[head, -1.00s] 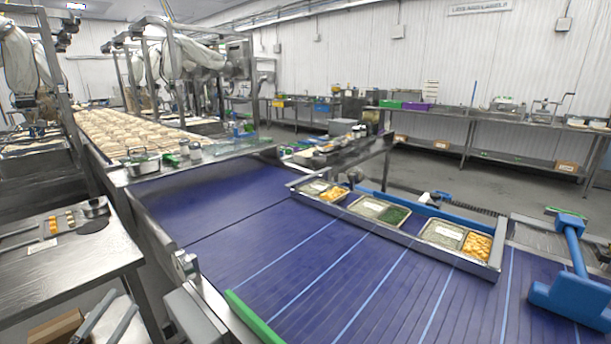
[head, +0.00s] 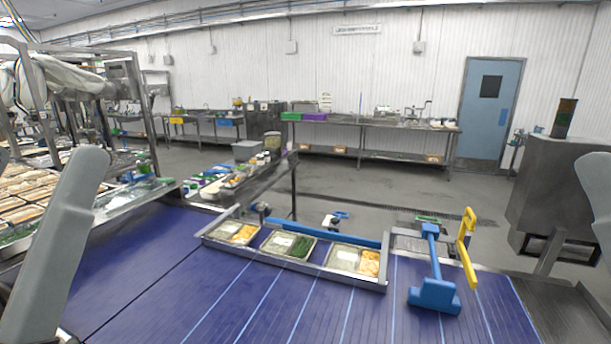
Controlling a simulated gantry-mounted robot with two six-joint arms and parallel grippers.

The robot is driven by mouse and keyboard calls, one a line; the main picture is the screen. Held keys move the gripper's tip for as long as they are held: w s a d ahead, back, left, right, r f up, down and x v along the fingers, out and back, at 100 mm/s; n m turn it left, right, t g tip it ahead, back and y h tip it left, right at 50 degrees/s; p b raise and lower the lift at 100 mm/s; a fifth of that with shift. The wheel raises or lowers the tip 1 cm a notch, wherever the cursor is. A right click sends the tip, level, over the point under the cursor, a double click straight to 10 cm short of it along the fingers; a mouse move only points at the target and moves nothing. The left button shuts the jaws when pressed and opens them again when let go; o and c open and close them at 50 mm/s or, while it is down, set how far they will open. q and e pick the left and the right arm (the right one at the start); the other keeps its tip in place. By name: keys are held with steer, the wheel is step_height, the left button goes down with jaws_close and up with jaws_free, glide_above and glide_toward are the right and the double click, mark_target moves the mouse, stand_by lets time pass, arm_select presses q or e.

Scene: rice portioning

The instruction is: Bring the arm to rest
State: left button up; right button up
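Grey links of my arms stand upright at the left edge and at the right edge of the head view. Neither gripper shows; both are outside the picture. Three metal food trays sit in a row in a metal rail on the blue conveyor (head: 230,310). The left tray (head: 232,233) holds white and orange food. The middle tray (head: 289,244) holds white and green food. The right tray (head: 354,261) holds white and orange food. I see nothing held.
A grey cabinet (head: 560,185) stands at the right. The front of the belt is clear. Shelved benches (head: 375,127) line the back wall.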

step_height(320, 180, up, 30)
steer(key=p, duration=2.6)
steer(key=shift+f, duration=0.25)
